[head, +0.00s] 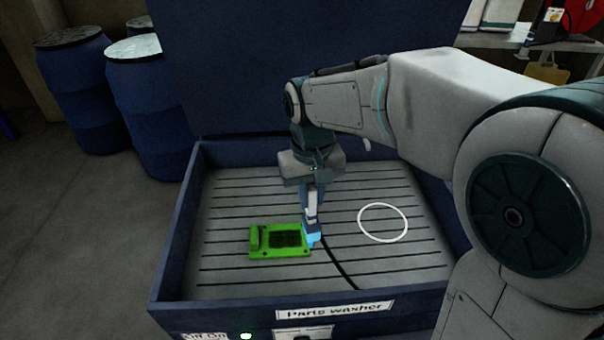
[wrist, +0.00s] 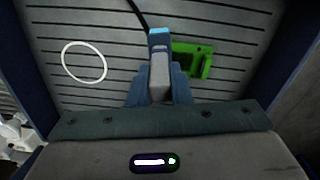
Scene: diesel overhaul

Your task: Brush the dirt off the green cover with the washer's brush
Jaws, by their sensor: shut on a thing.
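The green cover (head: 262,252) lies flat on the slatted floor of the parts washer (head: 168,262), left of centre. A dark patch of dirt (head: 287,239) covers much of its middle. My gripper (head: 312,200) is shut on the brush (head: 311,227), which has a grey-blue body and a bright blue tip. The brush points down at the right end of the cover; I cannot tell whether the tip touches it. In the wrist view the brush (wrist: 159,65) stands between my fingers, and the green cover (wrist: 207,62) shows just right of it, partly hidden behind it.
A white ring (head: 383,222) marks the washer floor right of the brush. A dark hose (head: 338,268) runs from the brush toward the front wall. The washer's walls and raised lid (head: 250,60) enclose the space. Blue barrels (head: 150,110) stand outside at the left.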

